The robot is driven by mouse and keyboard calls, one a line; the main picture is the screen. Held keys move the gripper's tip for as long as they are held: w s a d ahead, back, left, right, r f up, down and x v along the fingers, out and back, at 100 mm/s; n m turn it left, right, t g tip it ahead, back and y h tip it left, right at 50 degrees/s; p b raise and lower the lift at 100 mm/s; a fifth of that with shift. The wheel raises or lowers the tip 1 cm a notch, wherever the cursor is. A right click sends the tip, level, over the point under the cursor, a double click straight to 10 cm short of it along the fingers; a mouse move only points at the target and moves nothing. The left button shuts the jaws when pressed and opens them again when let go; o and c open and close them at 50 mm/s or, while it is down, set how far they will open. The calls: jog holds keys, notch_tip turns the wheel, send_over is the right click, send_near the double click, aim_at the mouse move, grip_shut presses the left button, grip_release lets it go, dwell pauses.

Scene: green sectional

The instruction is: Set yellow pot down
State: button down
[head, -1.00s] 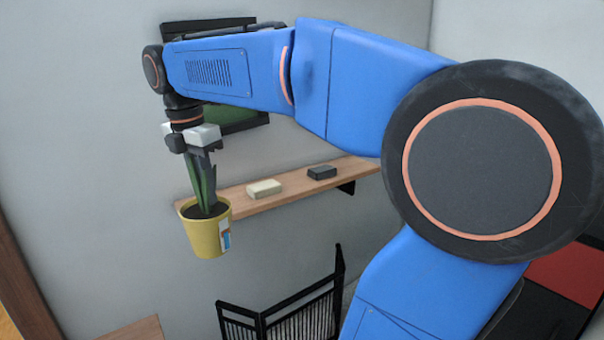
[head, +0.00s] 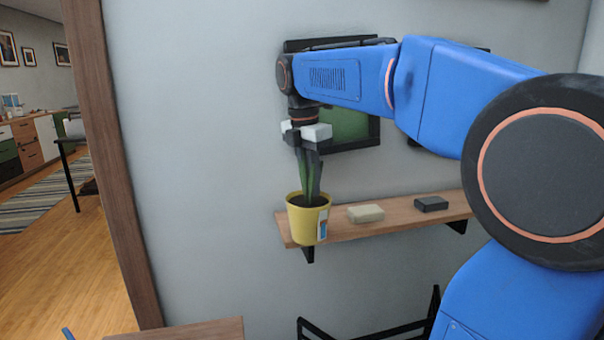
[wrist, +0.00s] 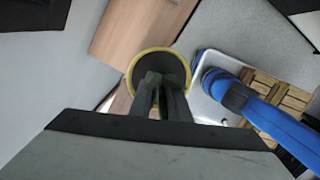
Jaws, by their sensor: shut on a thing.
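The yellow pot (head: 308,224) holds a green plant (head: 305,180) and has a small blue-and-white label on its side. My gripper (head: 313,180) is shut on the plant just above the soil, with the pot hanging upright below it. In the head view the pot appears in front of the left end of the wooden wall shelf (head: 393,219). I cannot tell for sure whether it touches the shelf. In the wrist view the pot's yellow rim (wrist: 133,72) and dark soil show beyond the fingers, beside a wooden surface (wrist: 125,28).
A cream block (head: 366,213) and a dark block (head: 431,204) sit on the shelf. A dark-framed green picture (head: 350,125) hangs behind my arm. A wooden top (head: 185,331) shows at the bottom, and a black metal rack (head: 375,330) stands below the shelf. A doorway opens at left.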

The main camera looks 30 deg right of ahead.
jog(key=w+d, duration=0.1)
jog(key=w, duration=0.7)
jog(key=shift+w+d+f, duration=0.25)
jog(key=shift+w+d, duration=0.05)
jog(key=shift+d, duration=0.05)
jog(key=shift+f, duration=0.1)
jog(key=c, duration=1.7)
grip_release()
jog(key=shift+o, duration=0.2)
notch_tip(320, 180, up, 12)
jog(key=a, duration=0.1)
jog(key=shift+s+a, duration=0.15)
jog(key=shift+a, duration=0.05)
jog(key=shift+s, duration=0.1)
